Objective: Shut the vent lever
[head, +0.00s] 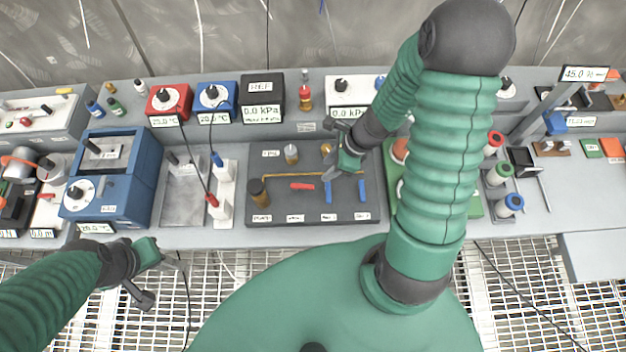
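A dark grey valve panel (312,211) lies on the bench in front of me. It carries a red lever (302,186) lying sideways, a blue lever (328,191) and another blue lever (362,190), both pointing towards me. The small labels below are too blurred to tell which names the vent. My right gripper (340,147) is over the panel's upper right part, above the blue levers. Its fingers look apart, with nothing seen between them; contact with the panel cannot be told. My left gripper (146,275) is open and empty before the bench's front edge.
A blue box (115,180) and a grey plate (184,195) stand left of the panel. A green board (473,208) and several spools are to its right, partly behind my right arm. Gauge boxes (263,97) line the rear shelf. Grating (240,265) lies below the bench.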

